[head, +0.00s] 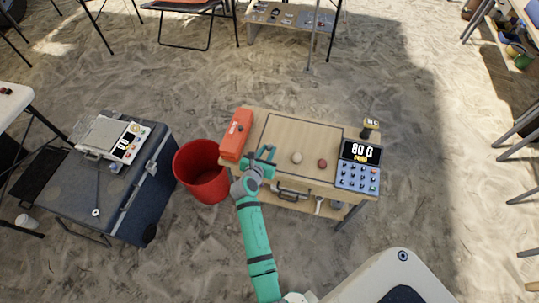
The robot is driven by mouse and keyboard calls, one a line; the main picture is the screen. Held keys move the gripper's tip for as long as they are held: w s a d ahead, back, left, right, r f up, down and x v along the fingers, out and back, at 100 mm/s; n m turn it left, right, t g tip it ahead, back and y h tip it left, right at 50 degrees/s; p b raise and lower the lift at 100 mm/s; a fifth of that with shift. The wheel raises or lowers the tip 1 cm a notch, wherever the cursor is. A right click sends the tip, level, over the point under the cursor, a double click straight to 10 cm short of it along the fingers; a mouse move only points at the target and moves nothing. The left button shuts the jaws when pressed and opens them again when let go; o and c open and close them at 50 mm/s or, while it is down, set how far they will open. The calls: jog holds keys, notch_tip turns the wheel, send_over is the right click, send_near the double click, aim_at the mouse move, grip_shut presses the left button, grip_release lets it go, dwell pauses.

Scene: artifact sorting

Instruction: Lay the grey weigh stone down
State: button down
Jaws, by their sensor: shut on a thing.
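My gripper (265,156) is teal and hangs over the front left part of the wooden table (325,135), beside the orange box (237,134). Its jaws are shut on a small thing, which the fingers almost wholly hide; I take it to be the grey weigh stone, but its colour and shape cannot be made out. A pale beige round stone (297,157) lies on the table just right of the gripper, apart from it. A dark red round stone (322,163) lies further right.
A red bucket (202,172) stands on the sand to the left. Another scale (122,138) sits on a dark case (110,185). The tabletop behind the stones is bare.

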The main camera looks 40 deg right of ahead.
jog(key=f, duration=0.1)
jog(key=d+f, duration=0.1)
jog(key=f, duration=0.1)
jog(key=shift+f, duration=0.15)
jog(key=shift+a+f, duration=0.2)
jog(key=shift+f, duration=0.1)
jog(key=c, duration=1.5)
grip_release()
jog(key=shift+s+d+f, duration=0.1)
